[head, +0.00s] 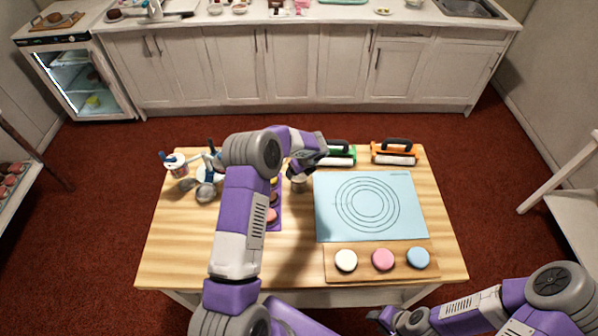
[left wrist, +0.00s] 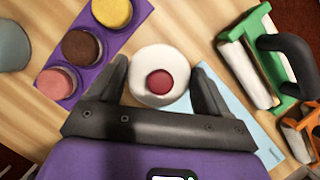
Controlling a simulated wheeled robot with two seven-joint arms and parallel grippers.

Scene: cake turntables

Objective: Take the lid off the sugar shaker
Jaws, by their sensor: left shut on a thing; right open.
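My right gripper (head: 385,319) is open and empty at the bottom of the head view, in front of the table.
The purple tray (left wrist: 97,65) holds yellow, brown and pink rounds beside the lid. A blue mat (head: 400,215) lies to the right, with a board of macarons (head: 345,273) in front. Green (head: 340,153) and orange (head: 394,151) tools stand behind.

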